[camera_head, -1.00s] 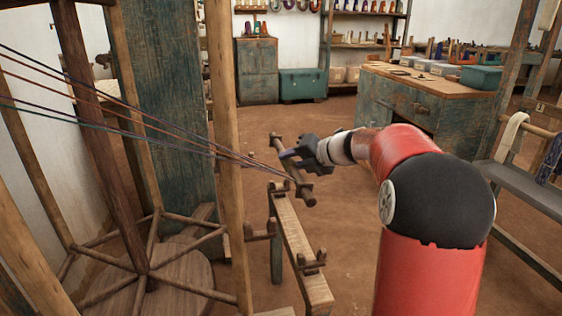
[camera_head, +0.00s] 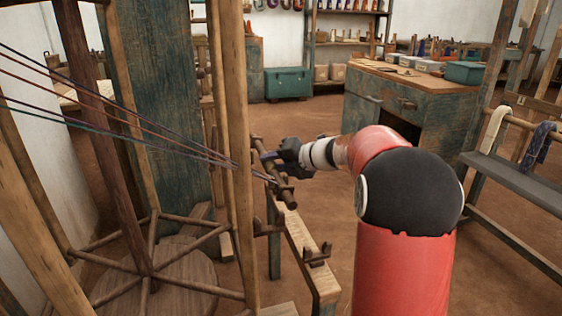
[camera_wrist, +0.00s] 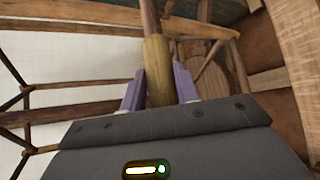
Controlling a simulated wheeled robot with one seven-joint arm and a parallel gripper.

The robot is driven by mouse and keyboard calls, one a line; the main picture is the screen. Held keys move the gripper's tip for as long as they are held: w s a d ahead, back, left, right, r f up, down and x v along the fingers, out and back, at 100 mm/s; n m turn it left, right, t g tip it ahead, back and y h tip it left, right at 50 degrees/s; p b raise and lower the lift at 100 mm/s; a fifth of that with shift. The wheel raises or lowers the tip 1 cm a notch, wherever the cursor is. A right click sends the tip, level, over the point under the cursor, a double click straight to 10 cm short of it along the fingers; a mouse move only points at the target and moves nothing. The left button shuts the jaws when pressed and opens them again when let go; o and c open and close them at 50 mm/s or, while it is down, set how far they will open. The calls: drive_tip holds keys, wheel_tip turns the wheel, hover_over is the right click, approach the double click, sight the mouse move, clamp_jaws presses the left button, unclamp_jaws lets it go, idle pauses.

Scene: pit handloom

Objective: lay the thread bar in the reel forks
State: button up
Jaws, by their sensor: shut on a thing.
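The thread bar (camera_head: 284,193) is a brown wooden rod with thicker knobs at its ends, slanting away in the head view. In the wrist view, the bar (camera_wrist: 157,72) stands between the two purple fingers. Several coloured threads (camera_head: 150,130) run from the left to the bar. Below the bar, the bench carries dark forked holders, a far one (camera_head: 268,229) and a near one (camera_head: 316,256). Both look empty, and the bar is apart from them.
A tall wooden post (camera_head: 237,130) stands close left of the bar, in front of the spoked wooden reel frame (camera_head: 145,270). The bench (camera_head: 300,238) runs beneath. A workbench (camera_head: 420,95) and a grey seat bench (camera_head: 520,185) stand right. Bare floor lies between.

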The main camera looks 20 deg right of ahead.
drive_tip(key=shift+a, duration=1.25)
drive_tip(key=shift+a+f+b, duration=0.35)
drive_tip(key=shift+f+b, duration=0.3)
drive_tip(key=shift+f, duration=0.2)
drive_tip(key=shift+a+f+b, duration=0.4)
drive_tip(key=shift+f+b, duration=0.2)
drive_tip(key=shift+f, duration=0.25)
drive_tip(key=shift+a+f+b, duration=0.35)
drive_tip(key=shift+f+b, duration=0.3)
drive_tip(key=shift+f, duration=0.2)
drive_tip(key=o, duration=1.2)
drive_tip(key=shift+f, duration=0.1)
drive_tip(key=shift+d, duration=0.1)
